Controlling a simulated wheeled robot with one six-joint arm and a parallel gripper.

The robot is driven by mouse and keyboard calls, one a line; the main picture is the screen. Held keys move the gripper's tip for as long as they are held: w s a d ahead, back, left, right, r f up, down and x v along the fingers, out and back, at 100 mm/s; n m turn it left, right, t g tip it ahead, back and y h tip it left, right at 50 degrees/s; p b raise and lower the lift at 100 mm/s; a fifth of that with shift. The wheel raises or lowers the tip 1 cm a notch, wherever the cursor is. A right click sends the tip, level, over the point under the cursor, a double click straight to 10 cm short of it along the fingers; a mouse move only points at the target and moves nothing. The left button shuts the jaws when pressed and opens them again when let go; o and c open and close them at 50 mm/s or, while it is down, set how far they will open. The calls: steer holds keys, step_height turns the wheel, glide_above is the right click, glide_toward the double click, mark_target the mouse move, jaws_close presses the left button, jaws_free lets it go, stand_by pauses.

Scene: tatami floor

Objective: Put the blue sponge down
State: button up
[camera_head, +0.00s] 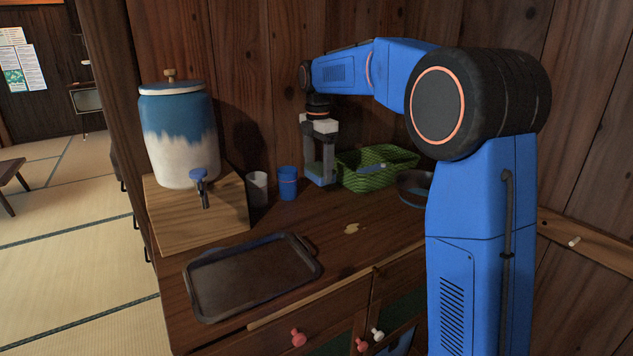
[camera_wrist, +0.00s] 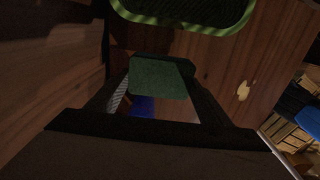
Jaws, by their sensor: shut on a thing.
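My gripper (camera_head: 319,181) points down over the back of the wooden counter, between the blue cup and the green basket. In the wrist view its fingers (camera_wrist: 155,82) are shut on a block with a dark green face, which I take to be the blue sponge (camera_wrist: 160,78). A patch of blue shows below that face; I cannot tell whether it is the sponge's side or the blue cup. In the head view the sponge is not clearly visible between the fingers. I cannot tell whether it touches the counter.
A blue cup (camera_head: 288,184) and a pale cup (camera_head: 257,189) stand left of my gripper. A green basket (camera_head: 377,182) and a dark bowl (camera_head: 413,199) are to its right. A dark tray (camera_head: 306,283) lies in front. A water dispenser (camera_head: 182,140) stands left. Counter around the pale spill (camera_head: 352,228) is clear.

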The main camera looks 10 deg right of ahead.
mark_target(318, 180)
steer(key=shift+f, duration=2.2)
steer(key=shift+f, duration=0.1)
steer(key=o, duration=1)
